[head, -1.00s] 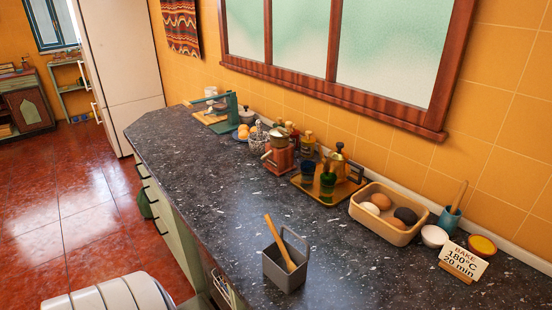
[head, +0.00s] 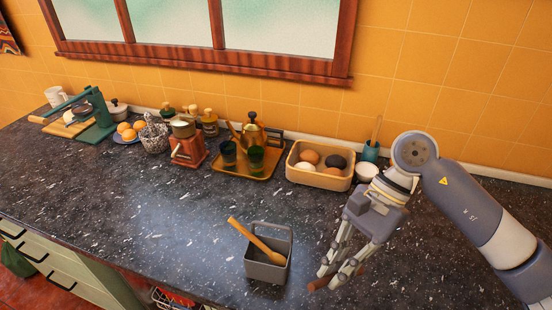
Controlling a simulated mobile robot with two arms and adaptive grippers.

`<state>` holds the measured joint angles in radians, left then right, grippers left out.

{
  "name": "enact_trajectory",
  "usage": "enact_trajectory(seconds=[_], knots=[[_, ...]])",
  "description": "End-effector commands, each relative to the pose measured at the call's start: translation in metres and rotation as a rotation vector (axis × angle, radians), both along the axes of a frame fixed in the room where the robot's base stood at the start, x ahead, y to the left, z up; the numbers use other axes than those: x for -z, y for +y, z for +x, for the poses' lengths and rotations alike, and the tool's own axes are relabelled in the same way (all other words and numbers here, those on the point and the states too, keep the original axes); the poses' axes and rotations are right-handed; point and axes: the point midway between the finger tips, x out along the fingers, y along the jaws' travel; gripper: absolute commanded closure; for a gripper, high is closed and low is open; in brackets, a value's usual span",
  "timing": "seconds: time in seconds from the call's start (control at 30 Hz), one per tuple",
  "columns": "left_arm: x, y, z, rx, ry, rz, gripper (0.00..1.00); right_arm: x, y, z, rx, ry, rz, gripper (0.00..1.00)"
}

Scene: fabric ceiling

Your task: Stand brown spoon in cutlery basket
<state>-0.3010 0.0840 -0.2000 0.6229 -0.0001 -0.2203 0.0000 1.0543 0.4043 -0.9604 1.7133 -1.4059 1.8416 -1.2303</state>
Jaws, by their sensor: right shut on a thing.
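The grey cutlery basket (head: 266,270) stands upright on the dark counter, with a tall looped handle. A light wooden spoon (head: 250,236) leans in it, its end sticking out to the upper left. My right gripper (head: 335,279) is low over the counter, just right of the basket and apart from it. It is shut on a brown thing, apparently the brown spoon (head: 318,284), which lies crosswise at the fingertips. Much of the spoon is hidden by the fingers. My left gripper is not in view.
A tan tray of eggs (head: 320,178), a blue pot (head: 371,152) and a white bowl (head: 367,172) stand behind. A yellow tray (head: 235,169) with a kettle and green glasses is further left, near a red grinder (head: 188,150). The counter left of the basket is clear.

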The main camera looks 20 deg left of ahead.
Motion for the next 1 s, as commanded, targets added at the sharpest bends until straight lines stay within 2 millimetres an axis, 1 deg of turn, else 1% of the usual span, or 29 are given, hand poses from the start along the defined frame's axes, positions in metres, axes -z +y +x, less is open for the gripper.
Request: enact_trajectory(seconds=[0.03, 0.1, 0.2, 0.37, 0.5, 0.63, 0.73, 0.83, 1.0], knots=[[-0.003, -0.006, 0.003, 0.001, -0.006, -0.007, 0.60, -0.009, 0.016, 0.002, 0.095, 0.073, 0.058, 1.00], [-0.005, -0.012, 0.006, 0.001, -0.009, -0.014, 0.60, -0.023, 0.037, 0.004, 0.231, 0.163, 0.146, 1.00], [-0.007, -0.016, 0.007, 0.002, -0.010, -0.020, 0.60, -0.041, 0.060, 0.008, 0.390, 0.252, 0.273, 1.00], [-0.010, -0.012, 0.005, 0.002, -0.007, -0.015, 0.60, -0.076, 0.092, 0.018, 0.617, 0.359, 0.494, 1.00], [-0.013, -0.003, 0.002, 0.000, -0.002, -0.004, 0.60, -0.110, 0.113, 0.034, 0.765, 0.412, 0.684, 1.00], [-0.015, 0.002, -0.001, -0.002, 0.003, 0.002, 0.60, -0.138, 0.124, 0.051, 0.847, 0.436, 0.822, 1.00], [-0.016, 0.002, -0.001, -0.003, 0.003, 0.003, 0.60, -0.151, 0.128, 0.062, 0.876, 0.444, 0.886, 1.00], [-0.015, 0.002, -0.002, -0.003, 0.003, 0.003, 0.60, -0.154, 0.128, 0.067, 0.888, 0.446, 0.910, 1.00], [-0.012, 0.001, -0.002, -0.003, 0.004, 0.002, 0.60, -0.150, 0.128, 0.067, 0.889, 0.445, 0.913, 1.00]])
